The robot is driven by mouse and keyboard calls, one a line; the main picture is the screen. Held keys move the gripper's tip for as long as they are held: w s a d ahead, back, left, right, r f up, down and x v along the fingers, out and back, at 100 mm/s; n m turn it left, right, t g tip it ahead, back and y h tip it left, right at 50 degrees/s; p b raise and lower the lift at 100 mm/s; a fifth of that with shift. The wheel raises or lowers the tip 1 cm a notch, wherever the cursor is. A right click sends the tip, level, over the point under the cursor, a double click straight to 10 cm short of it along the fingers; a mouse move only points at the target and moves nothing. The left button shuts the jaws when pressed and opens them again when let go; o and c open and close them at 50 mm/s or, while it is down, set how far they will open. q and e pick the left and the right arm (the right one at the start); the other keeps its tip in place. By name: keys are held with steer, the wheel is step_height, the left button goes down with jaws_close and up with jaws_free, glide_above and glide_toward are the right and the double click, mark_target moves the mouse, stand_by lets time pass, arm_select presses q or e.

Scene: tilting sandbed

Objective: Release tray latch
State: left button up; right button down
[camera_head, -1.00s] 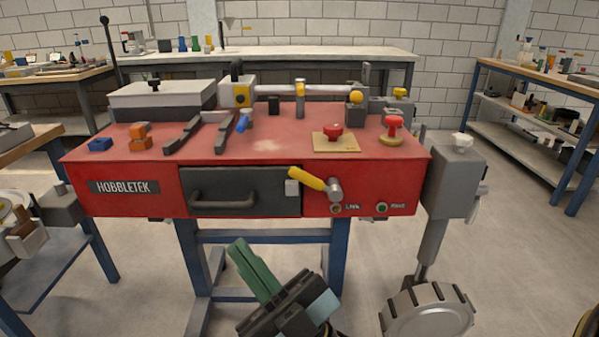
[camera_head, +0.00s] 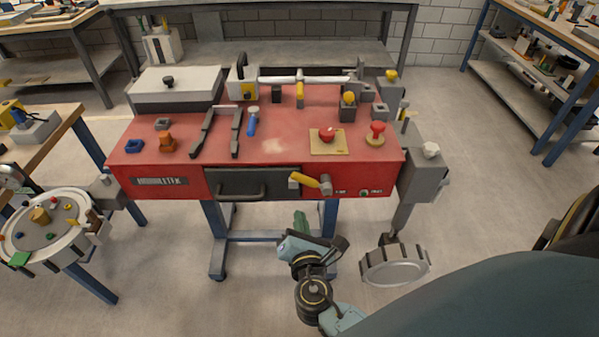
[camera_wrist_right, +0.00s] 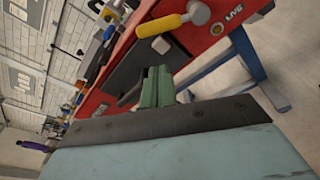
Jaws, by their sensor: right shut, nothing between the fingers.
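The yellow latch lever (camera_head: 308,181) sits on the red bench's front, at the right end of the dark tray front (camera_head: 245,183). It runs from a pale block (camera_head: 293,181) to a grey pivot (camera_head: 326,184). The tray front is closed flush and has a bar handle (camera_head: 240,190). The lever also shows at the top of the right wrist view (camera_wrist_right: 165,25). My right gripper (camera_head: 300,220) is shut and empty, its green fingers (camera_wrist_right: 157,84) pointing toward the bench just below the lever; I see no contact. My left gripper is out of view.
The red bench top (camera_head: 275,145) holds a red knob on a yellow plate (camera_head: 327,135) and several fittings. A grey wheel (camera_head: 395,266) hangs at the right. A round tray of small parts (camera_head: 50,235) stands left. Floor in front is partly free.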

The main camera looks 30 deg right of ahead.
mark_target(312, 183)
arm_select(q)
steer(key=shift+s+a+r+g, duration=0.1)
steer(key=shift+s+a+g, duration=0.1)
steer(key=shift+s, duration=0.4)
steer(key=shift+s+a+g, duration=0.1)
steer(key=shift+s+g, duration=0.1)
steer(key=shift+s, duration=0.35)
arm_select(e)
steer(key=shift+s+d+r+h, duration=0.15)
steer(key=shift+d+r+h, duration=0.1)
steer(key=shift+d+h, duration=0.05)
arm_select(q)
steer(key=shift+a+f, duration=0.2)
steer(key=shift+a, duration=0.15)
arm_select(e)
steer(key=x, duration=1)
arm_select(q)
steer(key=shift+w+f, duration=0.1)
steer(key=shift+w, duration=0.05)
